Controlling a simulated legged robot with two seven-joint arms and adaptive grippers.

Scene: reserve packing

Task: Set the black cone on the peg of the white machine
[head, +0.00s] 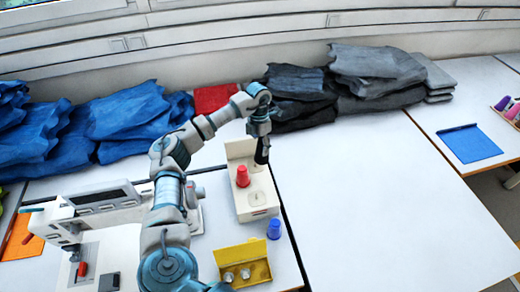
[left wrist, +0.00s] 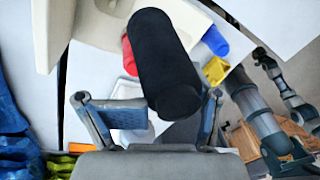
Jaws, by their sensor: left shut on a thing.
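My left gripper (head: 261,141) is shut on the black cone (head: 262,155) and holds it over the cream stand (head: 243,152), near its back right corner. In the left wrist view the black cone (left wrist: 160,55) fills the middle, between the fingers. The white machine (head: 120,214) stands at the left, partly hidden by my left arm. I cannot make out its peg. A red cone (head: 243,176) stands upright on the cream stand. A blue cone (head: 274,228) stands on the table in front of it. An arm of mine shows at the right of the left wrist view; its gripper state is unclear.
A yellow box (head: 243,268) with small pale items stands at the front. Blue cloth (head: 120,120) and dark cloth piles (head: 370,75) line the back. A blue sheet (head: 468,144) lies on the right table. The table right of the stand is clear.

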